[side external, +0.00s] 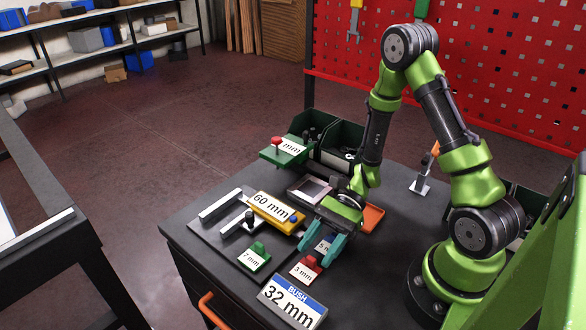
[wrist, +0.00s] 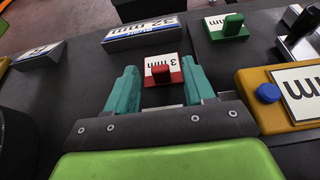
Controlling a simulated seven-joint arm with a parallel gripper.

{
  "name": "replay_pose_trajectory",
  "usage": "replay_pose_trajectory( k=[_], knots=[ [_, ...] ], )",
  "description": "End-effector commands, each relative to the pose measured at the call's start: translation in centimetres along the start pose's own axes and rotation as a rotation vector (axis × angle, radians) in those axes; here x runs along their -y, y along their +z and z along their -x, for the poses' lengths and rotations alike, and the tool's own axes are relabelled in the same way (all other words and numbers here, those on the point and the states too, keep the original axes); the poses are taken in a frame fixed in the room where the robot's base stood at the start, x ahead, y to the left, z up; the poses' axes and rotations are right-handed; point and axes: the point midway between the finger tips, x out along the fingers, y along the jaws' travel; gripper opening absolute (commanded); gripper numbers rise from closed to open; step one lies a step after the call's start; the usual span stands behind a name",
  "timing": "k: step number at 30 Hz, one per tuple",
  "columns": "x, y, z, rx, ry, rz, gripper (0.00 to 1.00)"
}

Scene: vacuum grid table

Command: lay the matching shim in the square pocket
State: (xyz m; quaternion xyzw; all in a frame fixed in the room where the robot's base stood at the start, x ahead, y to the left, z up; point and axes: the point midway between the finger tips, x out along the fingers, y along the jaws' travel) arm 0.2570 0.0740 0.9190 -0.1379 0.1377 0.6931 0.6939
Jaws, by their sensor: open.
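My gripper (side external: 318,255) is open, with teal fingers pointing down toward the small shim plates. In the wrist view its fingers (wrist: 160,72) stand either side of a red-knobbed 3 mm shim (wrist: 162,71). That shim (side external: 305,269) lies flat on the table in the side view, just beyond the fingertips.
A yellow 60 mm block (side external: 272,212) with a blue knob lies left of my gripper. A BUSH 32 mm sign (side external: 292,303) stands at the front edge.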

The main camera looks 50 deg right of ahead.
Motion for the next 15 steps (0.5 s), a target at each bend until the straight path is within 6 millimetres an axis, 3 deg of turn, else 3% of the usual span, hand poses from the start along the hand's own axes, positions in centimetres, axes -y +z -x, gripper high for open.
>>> replay_pose_trajectory(
  k=[4,11,15],
  knots=[
    [-0.03,-0.04,-1.44,-0.001,0.001,0.000,0.53],
    [0.01,-0.05,-1.61,-0.001,-0.002,0.000,0.53],
    [0.01,-0.05,-1.59,-0.001,-0.001,0.000,0.35]
  ],
)
